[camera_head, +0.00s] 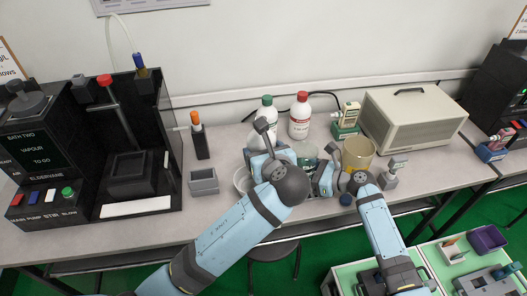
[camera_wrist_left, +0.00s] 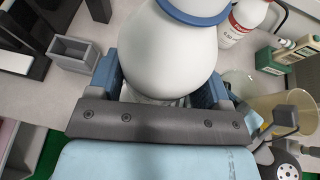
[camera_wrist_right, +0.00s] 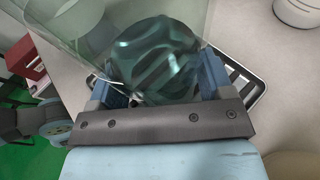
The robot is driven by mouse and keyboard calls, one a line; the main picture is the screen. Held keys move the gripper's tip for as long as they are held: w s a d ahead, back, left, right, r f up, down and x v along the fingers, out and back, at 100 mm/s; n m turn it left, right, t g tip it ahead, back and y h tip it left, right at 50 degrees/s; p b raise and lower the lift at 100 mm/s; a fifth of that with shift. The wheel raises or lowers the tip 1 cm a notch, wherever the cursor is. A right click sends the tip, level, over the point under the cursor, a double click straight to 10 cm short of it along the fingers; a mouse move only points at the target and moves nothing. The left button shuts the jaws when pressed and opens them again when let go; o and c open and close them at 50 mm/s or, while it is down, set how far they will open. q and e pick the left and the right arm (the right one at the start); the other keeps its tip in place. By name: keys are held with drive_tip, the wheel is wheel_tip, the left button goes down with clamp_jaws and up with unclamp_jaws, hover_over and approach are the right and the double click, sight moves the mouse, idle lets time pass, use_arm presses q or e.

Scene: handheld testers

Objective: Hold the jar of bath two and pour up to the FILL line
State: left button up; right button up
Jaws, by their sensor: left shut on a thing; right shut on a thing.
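My left gripper (camera_wrist_left: 160,85) is shut on a white round-bodied bottle (camera_wrist_left: 165,50) with a blue ring near its top. In the head view the left gripper (camera_head: 270,160) is over the bench and its wrist hides most of that bottle. My right gripper (camera_wrist_right: 155,85) is shut on a dark teal glassy jar (camera_wrist_right: 155,55). The clear jar top (camera_head: 306,150) shows between the two grippers in the head view. It seems to stand over a slotted tray (camera_wrist_right: 250,85). The FILL line and any label are not readable.
A yellowish beaker (camera_head: 358,152) stands close to the right gripper. A green-capped bottle (camera_head: 267,108) and a red-capped bottle (camera_head: 300,117) stand behind. A beige box (camera_head: 412,120), a grey open bin (camera_head: 203,181) and a black apparatus (camera_head: 130,140) flank the work area.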

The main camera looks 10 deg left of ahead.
use_arm(q)
drive_tip(key=shift+r, duration=0.1)
drive_tip(key=w+a+r+m+h, duration=0.1)
drive_tip(key=w+r+m+h, duration=0.7)
drive_tip(key=w+m+h, duration=0.45)
drive_tip(key=s+d+f+m+t, duration=0.1)
drive_tip(key=s+d+f+m, duration=0.1)
drive_tip(key=f, duration=0.4)
drive_tip(key=s+d, duration=0.1)
drive_tip(key=d, duration=0.1)
drive_tip(key=shift+d+y, duration=0.35)
drive_tip(key=shift+w+a+f+m+t+y, duration=0.1)
drive_tip(key=shift+a+f+m+t+y, duration=0.1)
drive_tip(key=shift+a+f+m, duration=0.3)
drive_tip(key=shift+w+a+f+m+t+y, duration=0.15)
drive_tip(key=shift+f+m+t+y, duration=0.1)
drive_tip(key=shift+f, duration=0.4)
drive_tip(key=shift+w+a+f+m+t+y, duration=0.1)
drive_tip(key=shift+a+f+m+t+y, duration=0.1)
drive_tip(key=shift+f+m, duration=0.3)
idle(3.8)
